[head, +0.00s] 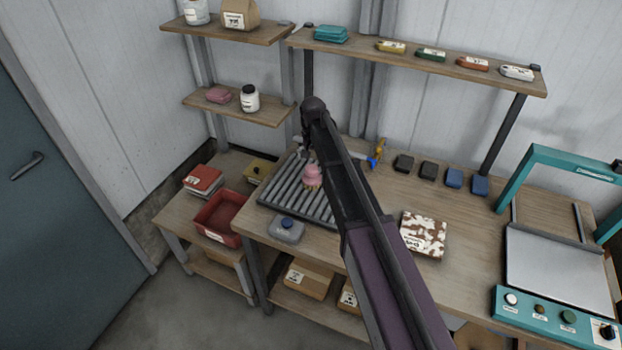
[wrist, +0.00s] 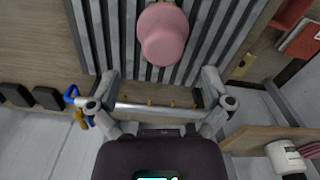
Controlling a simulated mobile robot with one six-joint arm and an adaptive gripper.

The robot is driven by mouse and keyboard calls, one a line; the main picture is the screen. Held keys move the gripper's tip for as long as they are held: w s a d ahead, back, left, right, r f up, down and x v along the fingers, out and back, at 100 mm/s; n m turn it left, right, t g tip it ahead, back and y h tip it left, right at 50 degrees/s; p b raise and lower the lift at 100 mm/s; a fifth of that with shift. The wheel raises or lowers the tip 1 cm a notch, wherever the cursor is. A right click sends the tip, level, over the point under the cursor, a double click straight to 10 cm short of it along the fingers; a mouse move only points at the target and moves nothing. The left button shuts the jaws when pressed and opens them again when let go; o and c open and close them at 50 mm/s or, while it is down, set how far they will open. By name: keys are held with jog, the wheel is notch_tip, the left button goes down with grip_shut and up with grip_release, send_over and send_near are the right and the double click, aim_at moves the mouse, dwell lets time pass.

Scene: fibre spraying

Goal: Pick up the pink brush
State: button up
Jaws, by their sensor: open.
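The pink brush (head: 313,176) stands on the dark ribbed rack on the workbench, its pink rounded top up and tan bristles showing below. In the wrist view the pink brush (wrist: 162,34) is at the top centre, just beyond the fingertips and between their lines. My gripper (wrist: 158,78) is open and empty, with its two fingers spread wide. In the head view my arm hides most of the gripper (head: 307,150), which is above the rack close to the brush. I see no contact with the brush.
The ribbed rack (head: 268,197) has a grey container (head: 286,229) in front of it. A blue-and-yellow tool (head: 376,155) is at its back right. Dark and blue blocks (head: 428,172) line the bench's back. A red tray (head: 219,217) is left; a teal-framed machine (head: 560,270) is right.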

aim_at(312, 167)
jog(key=shift+w+a+f+b, duration=0.1)
jog(key=shift+f+b, duration=1.2)
jog(key=shift+w+a+f+b, duration=0.1)
jog(key=shift+f+b, duration=1.15)
jog(key=shift+f, duration=0.05)
jog(key=shift+s, duration=0.1)
jog(key=c, duration=1.2)
